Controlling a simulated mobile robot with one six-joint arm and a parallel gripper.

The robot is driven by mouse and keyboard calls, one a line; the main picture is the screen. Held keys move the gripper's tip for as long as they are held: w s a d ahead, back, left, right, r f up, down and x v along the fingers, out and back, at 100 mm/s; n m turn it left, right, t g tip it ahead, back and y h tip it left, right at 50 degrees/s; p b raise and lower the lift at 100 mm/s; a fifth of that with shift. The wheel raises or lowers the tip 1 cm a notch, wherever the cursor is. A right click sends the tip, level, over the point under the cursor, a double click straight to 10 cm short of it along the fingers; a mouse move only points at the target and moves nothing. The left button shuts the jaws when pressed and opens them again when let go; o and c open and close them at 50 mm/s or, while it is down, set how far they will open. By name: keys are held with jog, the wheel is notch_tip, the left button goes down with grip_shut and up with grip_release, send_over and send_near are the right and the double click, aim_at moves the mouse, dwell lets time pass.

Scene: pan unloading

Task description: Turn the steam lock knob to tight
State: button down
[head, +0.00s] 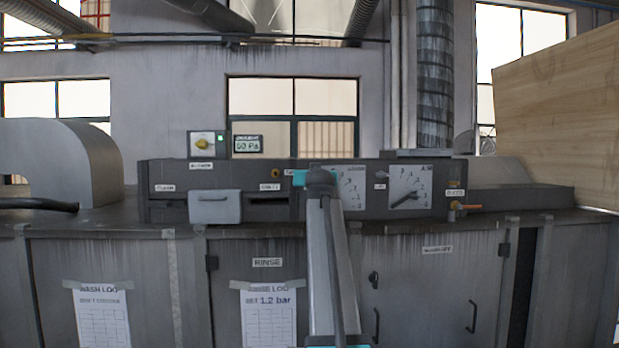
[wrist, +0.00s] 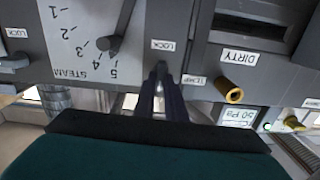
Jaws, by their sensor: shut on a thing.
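In the wrist view, which is upside down, my gripper (wrist: 162,72) reaches to the panel just by a LOCK label (wrist: 163,45), beside the STEAM dial (wrist: 75,45). Its dark fingers are shut on the small lock knob there. The fingers cover most of the knob, so its turn angle cannot be read. The STEAM dial has a dark pointer (wrist: 122,25) and printed numbers. In the head view my teal gripper (head: 318,180) is at the panel, left of a white dial (head: 352,188) that it partly covers. The fingertips are hidden there.
A brass knob (wrist: 230,91) sticks out near the TEMP label, close to my fingers. A second white dial (head: 410,190) and a brass valve (head: 457,206) are on the panel's right. A grey drawer front (head: 214,206) juts out on the left. A wooden board (head: 560,110) stands at the right.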

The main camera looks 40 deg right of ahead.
jog(key=shift+r+m+b, duration=0.1)
jog(key=shift+m+b, duration=0.2)
jog(key=shift+b, duration=0.05)
jog(key=m+b, duration=0.5)
jog(key=m, duration=0.3)
jog(key=m+b, duration=0.5)
jog(key=m, duration=0.4)
jog(key=shift+s+d, duration=0.1)
jog(key=shift+d, duration=0.1)
dwell(0.3)
jog(key=c, duration=1.8)
grip_release()
jog(key=shift+d+f, duration=0.1)
jog(key=shift+f, duration=0.1)
jog(key=shift+f, duration=0.1)
